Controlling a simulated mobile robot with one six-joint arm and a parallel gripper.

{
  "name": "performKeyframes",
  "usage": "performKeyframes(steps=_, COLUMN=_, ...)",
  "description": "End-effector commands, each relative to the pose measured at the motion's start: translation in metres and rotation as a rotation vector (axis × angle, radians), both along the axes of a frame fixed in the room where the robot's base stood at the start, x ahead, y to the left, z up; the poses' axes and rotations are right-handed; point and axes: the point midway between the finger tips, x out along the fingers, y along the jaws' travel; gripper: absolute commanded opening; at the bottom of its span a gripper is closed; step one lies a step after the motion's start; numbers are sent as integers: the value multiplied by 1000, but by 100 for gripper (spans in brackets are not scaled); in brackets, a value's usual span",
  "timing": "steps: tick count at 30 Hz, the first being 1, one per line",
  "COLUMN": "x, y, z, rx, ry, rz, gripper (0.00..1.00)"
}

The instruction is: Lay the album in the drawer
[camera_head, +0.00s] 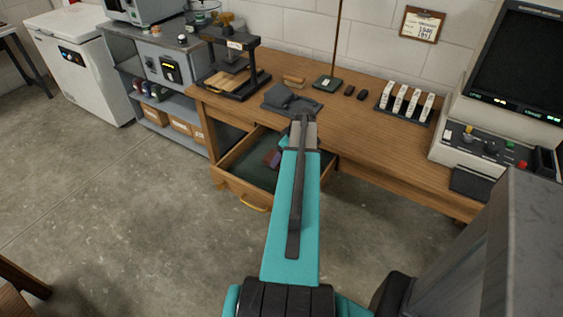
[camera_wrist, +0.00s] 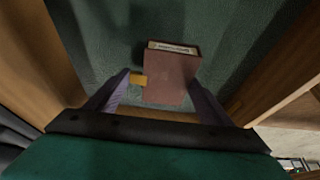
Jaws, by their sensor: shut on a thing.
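The album (camera_wrist: 172,82) is a flat reddish-brown block with a pale label strip at its far edge. In the wrist view it lies between the two fingers of my gripper (camera_wrist: 161,84), which is shut on it. In the head view the album (camera_head: 271,158) shows as a small maroon patch inside the open drawer (camera_head: 229,180). My arm hides part of it and most of my gripper. The drawer has wooden walls and a dark green lining. I cannot tell whether the album touches the lining.
A small yellow piece (camera_wrist: 138,79) shows beside the left finger. The wooden desk (camera_head: 357,117) above the drawer carries a press (camera_head: 232,65), a dark grey tool (camera_head: 290,99) and a rack of white pieces (camera_head: 405,103). The floor left of the drawer is clear.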

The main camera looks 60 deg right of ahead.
Motion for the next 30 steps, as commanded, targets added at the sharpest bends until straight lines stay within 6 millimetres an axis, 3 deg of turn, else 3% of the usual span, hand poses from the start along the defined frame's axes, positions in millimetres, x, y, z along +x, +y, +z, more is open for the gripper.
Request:
performKeyframes(steps=13, x=0, y=0, z=-35, rx=1, ry=0, rz=-1, gripper=46)
performKeyframes(steps=27, x=0, y=0, z=-41, rx=0, ry=0, rz=0, gripper=46)
performKeyframes(steps=28, x=0, y=0, z=-41, rx=0, ry=0, rz=0, gripper=76)
performKeyframes(steps=30, x=0, y=0, z=-40, rx=0, ry=0, rz=0, gripper=87)
